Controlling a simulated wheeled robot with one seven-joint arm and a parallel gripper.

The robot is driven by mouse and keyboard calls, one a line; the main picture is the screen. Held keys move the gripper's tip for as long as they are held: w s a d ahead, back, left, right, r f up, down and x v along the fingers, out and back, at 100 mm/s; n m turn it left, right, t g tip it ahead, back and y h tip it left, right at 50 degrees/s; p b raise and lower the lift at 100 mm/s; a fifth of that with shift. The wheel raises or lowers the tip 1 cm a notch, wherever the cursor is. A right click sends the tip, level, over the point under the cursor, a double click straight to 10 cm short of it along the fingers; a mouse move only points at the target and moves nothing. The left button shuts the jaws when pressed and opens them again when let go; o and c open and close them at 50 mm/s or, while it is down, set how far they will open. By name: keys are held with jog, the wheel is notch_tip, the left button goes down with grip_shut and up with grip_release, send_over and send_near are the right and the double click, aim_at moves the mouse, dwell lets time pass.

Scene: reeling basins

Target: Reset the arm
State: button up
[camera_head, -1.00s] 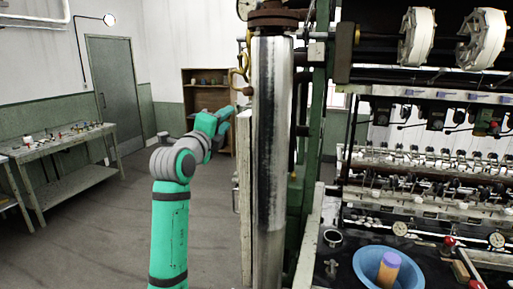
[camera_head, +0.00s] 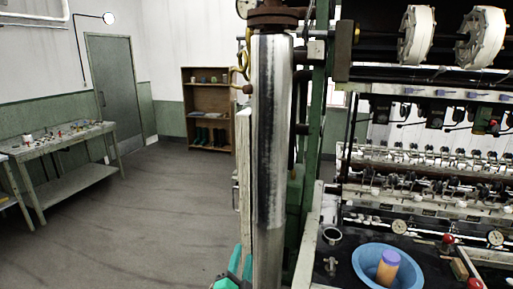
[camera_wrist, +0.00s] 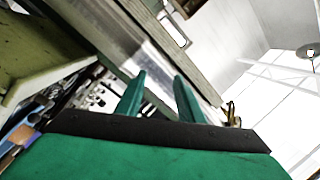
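My gripper (camera_wrist: 160,97) shows in the wrist view as two green fingers on a dark bar. The fingers stand apart with a gap between them, and nothing shows held there. The wrist view is tilted, with a grey metal column and a pale beam beyond the fingers.
The reeling machine (camera_head: 430,165) fills the right side, with a blue basin (camera_head: 362,262) holding an orange and purple cylinder (camera_head: 388,267). A workbench (camera_head: 70,142) stands at left, a shelf (camera_head: 208,97) at the back. The floor (camera_head: 150,220) between is clear.

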jog(key=s+d+f+n+g+y, duration=0.15)
jog(key=s+f+n, duration=0.25)
jog(key=s+f, duration=0.7)
jog(key=s+d+f+n+y, duration=0.1)
jog(key=s+d+f+n, duration=0.15)
jog(key=s+f, duration=0.8)
jog(key=s+r+n+g, duration=0.1)
jog(key=s+r+n, duration=0.1)
jog(key=s, duration=1.3)
jog(key=s+r+n, duration=0.3)
jog(key=s+r, duration=0.2)
jog(key=s, duration=1.1)
jog(key=shift+d+r+g, duration=0.15)
jog(key=shift+g, duration=0.2)
jog(key=shift+w+h, duration=0.15)
jog(key=shift+h, duration=0.1)
dwell(0.4)
